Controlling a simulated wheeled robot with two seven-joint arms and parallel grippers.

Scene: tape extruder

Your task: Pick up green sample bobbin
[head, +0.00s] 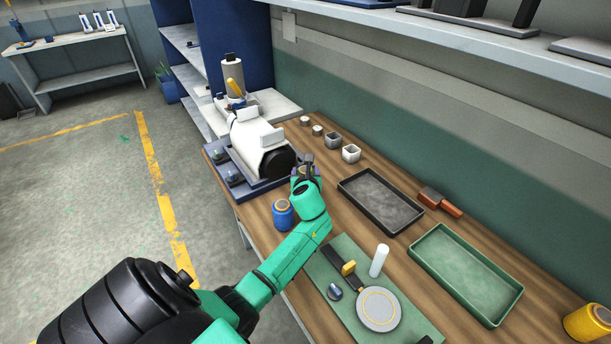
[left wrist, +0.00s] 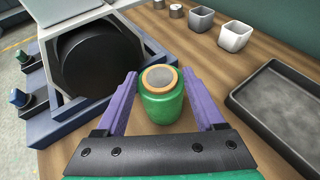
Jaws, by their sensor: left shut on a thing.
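The green sample bobbin (left wrist: 161,107) has an orange-tan top rim around a grey centre. It stands upright between the two purple fingers of my left gripper (left wrist: 159,78) in the left wrist view. My left gripper is shut on it, with a finger on each side. In the head view my left gripper (head: 306,168) is over the wooden bench beside the white extruder machine (head: 258,140), and it mostly hides the bobbin there. Whether the bobbin still touches the bench is hard to tell. My right gripper is not in view.
A blue bobbin (head: 283,214) stands near the bench's front edge, close to my left arm. A black tray (head: 381,203) and a green tray (head: 466,274) lie to the right. Small square cups (head: 351,153) stand behind. A yellow bobbin (head: 588,324) is at the lower right.

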